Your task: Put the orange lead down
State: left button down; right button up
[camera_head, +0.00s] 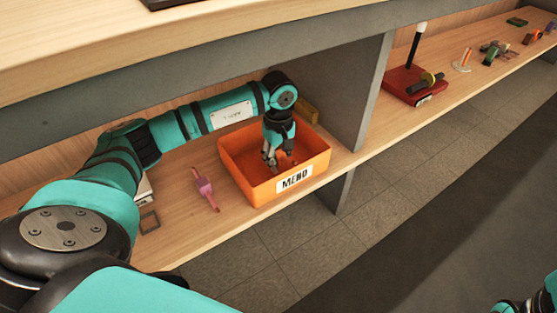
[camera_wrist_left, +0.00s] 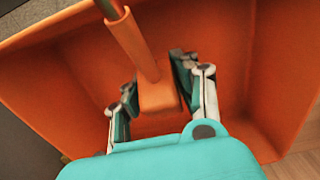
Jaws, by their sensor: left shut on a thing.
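The orange lead (camera_wrist_left: 130,38) shows in the left wrist view as a squared orange block with a rod rising from it. My left gripper (camera_head: 270,160) is shut on its block, with a finger on either side. The gripper points down inside an orange bin (camera_head: 240,170) with a white label on its front. The bin's walls and floor (camera_wrist_left: 65,90) surround the lead in the wrist view. I cannot tell whether the lead touches the floor. In the head view the lead is too small to make out clearly.
A pink piece (camera_head: 204,189) and a small dark square frame (camera_head: 149,222) lie on the shelf left of the bin. A grey divider (camera_head: 365,90) stands to the right. Beyond it are a red base (camera_head: 405,85) with a black post and several small coloured parts.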

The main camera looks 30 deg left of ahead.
pick_arm(q)
jog(key=shift+f, duration=0.15)
jog(key=c, duration=1)
grip_release()
